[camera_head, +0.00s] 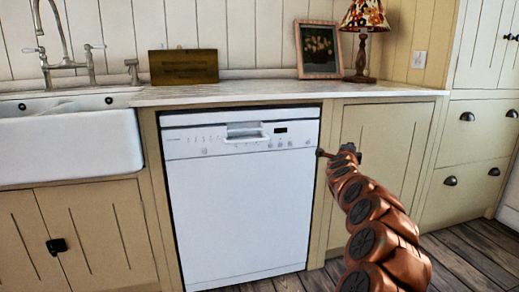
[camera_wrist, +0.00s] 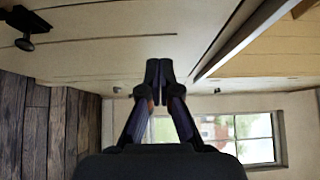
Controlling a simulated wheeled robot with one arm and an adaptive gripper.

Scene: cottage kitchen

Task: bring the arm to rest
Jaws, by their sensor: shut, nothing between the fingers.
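My gripper (camera_wrist: 159,74) is shut and empty in the wrist view, its two dark fingertips together. In the head view my copper-coloured arm rises from the lower right, with its far end in front of the cupboard panel right of the dishwasher. The gripper's fingers are too small and foreshortened there to make out. The white dishwasher (camera_head: 240,205) stands left of the arm with its door closed.
A pale countertop (camera_head: 290,90) runs above the dishwasher, with a wooden board (camera_head: 183,67), a framed picture (camera_head: 318,50) and a lamp (camera_head: 362,38) on it. A white sink (camera_head: 65,140) is at left. Wooden floor (camera_head: 470,260) shows at lower right.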

